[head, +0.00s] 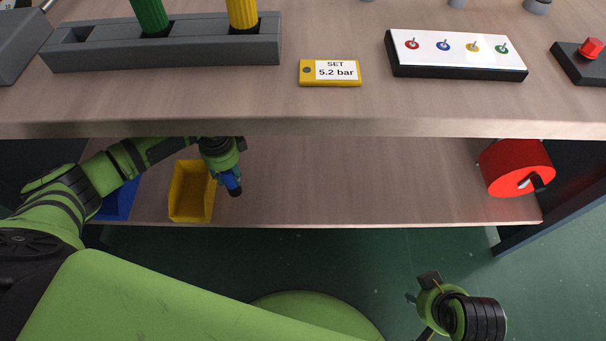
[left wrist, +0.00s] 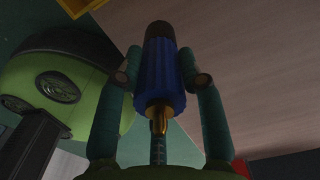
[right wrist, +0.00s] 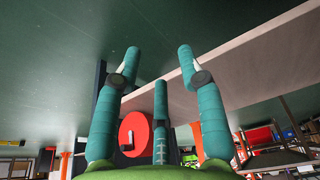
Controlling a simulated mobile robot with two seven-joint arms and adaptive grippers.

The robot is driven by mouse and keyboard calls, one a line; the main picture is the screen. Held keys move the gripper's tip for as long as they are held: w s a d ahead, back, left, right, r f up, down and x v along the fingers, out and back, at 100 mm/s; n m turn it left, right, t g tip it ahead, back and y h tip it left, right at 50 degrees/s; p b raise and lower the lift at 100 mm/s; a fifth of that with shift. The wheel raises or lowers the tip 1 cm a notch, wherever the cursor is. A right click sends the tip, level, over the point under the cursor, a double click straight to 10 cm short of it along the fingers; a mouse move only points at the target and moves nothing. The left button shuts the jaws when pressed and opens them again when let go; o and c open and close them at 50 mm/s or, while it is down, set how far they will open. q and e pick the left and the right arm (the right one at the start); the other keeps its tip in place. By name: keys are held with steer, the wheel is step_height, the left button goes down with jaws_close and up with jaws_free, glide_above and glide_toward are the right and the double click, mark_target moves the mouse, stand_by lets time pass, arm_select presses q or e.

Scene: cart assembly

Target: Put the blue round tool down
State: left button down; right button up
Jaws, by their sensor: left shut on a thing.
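The blue round tool (left wrist: 160,75) has a ribbed blue body, a dark end and a brass tip. My left gripper (left wrist: 162,78) is shut on it, with the fingers on both sides of the blue body. In the head view the tool (head: 231,182) hangs from my left gripper (head: 226,168) over the lower shelf, just right of the yellow bin. I cannot tell whether it touches the shelf. My right gripper (right wrist: 158,65) has its fingers spread apart with nothing between them. In the head view it is low at the right, in front of the shelf (head: 428,290).
A yellow bin (head: 191,215) and a blue bin (head: 118,205) stand at the shelf's left. A red cylinder (head: 515,167) is at its right end. The lower shelf (head: 350,185) is clear between. The upper worktop's edge (head: 330,128) overhangs my left arm.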

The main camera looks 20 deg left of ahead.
steer(key=w+a+r+n+t+y+b, duration=0.1)
steer(key=w+a+r+t+y+b, duration=0.4)
steer(key=w+r+t, duration=0.55)
arm_select(q)
steer(key=w+d+f, duration=0.1)
steer(key=d, duration=0.4)
steer(key=w+d+f, duration=0.1)
steer(key=w+d, duration=0.1)
steer(key=d, duration=0.4)
steer(key=w+d+f, duration=0.1)
steer(key=w+d, duration=0.1)
steer(key=d, duration=0.4)
steer(key=shift+f, duration=0.15)
arm_select(e)
steer(key=w+a+r+t, duration=0.1)
steer(key=a+r+t, duration=0.1)
steer(key=r, duration=0.4)
steer(key=w+a+r+n+t+y, duration=0.1)
steer(key=w+a+r+t, duration=0.1)
steer(key=r, duration=0.4)
steer(key=shift+a+t, duration=0.15)
steer(key=shift+t, duration=0.3)
arm_select(q)
steer(key=c, duration=0.8)
jaws_free()
steer(key=shift+s+f, duration=0.1)
steer(key=shift+f, duration=0.1)
steer(key=shift+r, duration=0.1)
